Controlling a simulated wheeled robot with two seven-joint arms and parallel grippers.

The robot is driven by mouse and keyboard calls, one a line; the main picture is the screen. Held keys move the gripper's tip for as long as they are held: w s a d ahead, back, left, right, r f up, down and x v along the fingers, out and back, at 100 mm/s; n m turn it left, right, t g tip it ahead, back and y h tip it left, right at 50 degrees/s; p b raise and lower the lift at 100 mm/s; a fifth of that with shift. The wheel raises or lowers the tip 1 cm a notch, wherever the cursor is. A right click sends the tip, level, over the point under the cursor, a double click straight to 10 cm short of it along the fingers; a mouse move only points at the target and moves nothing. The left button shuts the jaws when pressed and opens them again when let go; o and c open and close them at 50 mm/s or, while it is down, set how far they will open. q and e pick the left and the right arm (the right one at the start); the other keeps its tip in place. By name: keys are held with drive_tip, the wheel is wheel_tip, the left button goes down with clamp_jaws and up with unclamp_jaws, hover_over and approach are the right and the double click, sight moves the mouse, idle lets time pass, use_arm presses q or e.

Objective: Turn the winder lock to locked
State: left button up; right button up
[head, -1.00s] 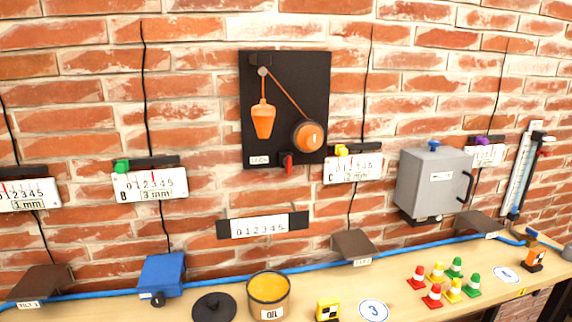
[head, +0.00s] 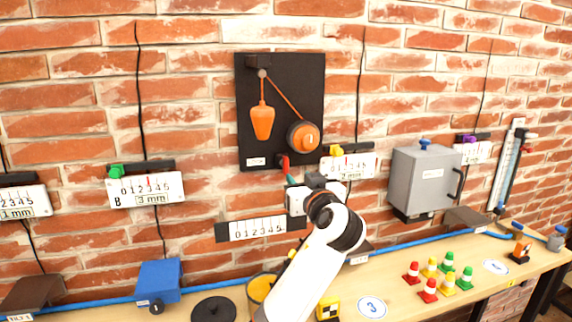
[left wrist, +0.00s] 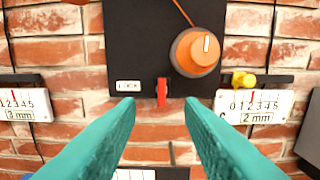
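The winder lock is a small red lever (left wrist: 161,92) at the bottom edge of the black wall panel (head: 309,95). It points down in the left wrist view, beside a small white label (left wrist: 128,86). It also shows in the head view (head: 284,164). The orange winder knob (left wrist: 197,50) sits above and to the right of it. My left gripper (left wrist: 160,108) has two teal fingers, open, one on each side of the lever in the picture. I cannot tell whether they reach it in depth. My right gripper is not in view.
Gauge B (head: 146,188) and gauge C (head: 347,166) hang either side of the panel. A strip scale (head: 257,228) is below it. A grey box (head: 425,180) hangs to the right. The bench holds small cones (head: 440,277), a blue box (head: 159,280) and a tub (head: 260,286).

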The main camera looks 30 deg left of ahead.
sight(287, 163)
use_arm(q)
drive_tip(key=p+x, duration=0.4)
drive_tip(key=x, duration=0.6)
drive_tip(key=shift+w, duration=0.2)
drive_tip(key=shift+w+a+f+p, duration=0.1)
drive_tip(key=shift+w+a+p, duration=0.35)
drive_tip(key=shift+w+a, duration=0.05)
drive_tip(key=shift+c, duration=0.4)
clamp_jaws()
